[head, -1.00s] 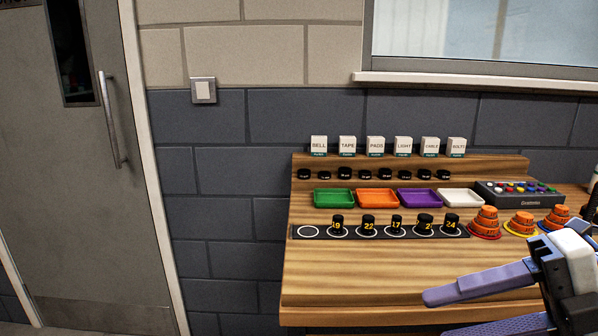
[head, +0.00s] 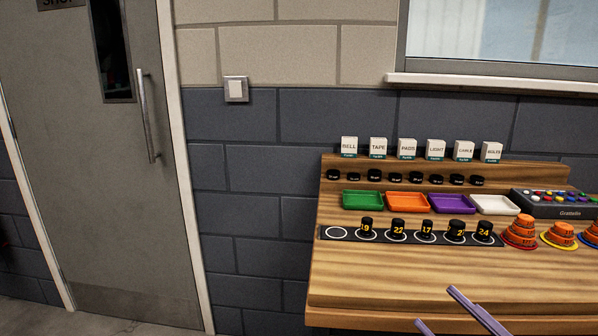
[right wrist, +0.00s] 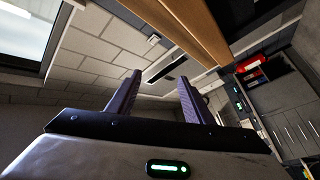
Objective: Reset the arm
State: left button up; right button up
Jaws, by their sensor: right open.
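My right gripper (head: 450,306) shows at the bottom edge of the head view, in front of the wooden bench (head: 350,285). Only its two purple fingers are in that view, spread apart, with nothing between them. The rest of my right arm is outside the head view. My left gripper is in neither view.
The bench holds a black strip (head: 400,236) with numbered black sockets, green (head: 362,201), orange (head: 391,202), purple (head: 453,204) and white trays (head: 495,205), orange cone stacks (head: 519,233), and a dark button box (head: 552,203). White labelled boxes stand behind. A grey door (head: 100,200) is at left.

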notch_tip(320, 180, down, 12)
jog(key=s+d+f+m+g+h, duration=0.1)
jog(key=d+m+h, duration=0.2)
jog(key=m+h, duration=0.25)
jog(key=s+d+f+m+g+h, duration=0.15)
jog(key=s+f+g, duration=0.35)
jog(key=s+f, duration=0.5)
jog(key=s+f+g+h, duration=0.35)
jog(key=s+f, duration=0.35)
jog(key=f, duration=0.6)
pick_arm(q)
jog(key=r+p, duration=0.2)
jog(key=p, duration=0.1)
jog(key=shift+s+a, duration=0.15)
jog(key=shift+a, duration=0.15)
pick_arm(e)
jog(key=w+a+r+m+y, duration=0.1)
jog(key=a+r+m, duration=0.3)
jog(key=a, duration=0.7)
jog(key=shift+m+y, duration=0.35)
jog(key=shift+m, duration=0.35)
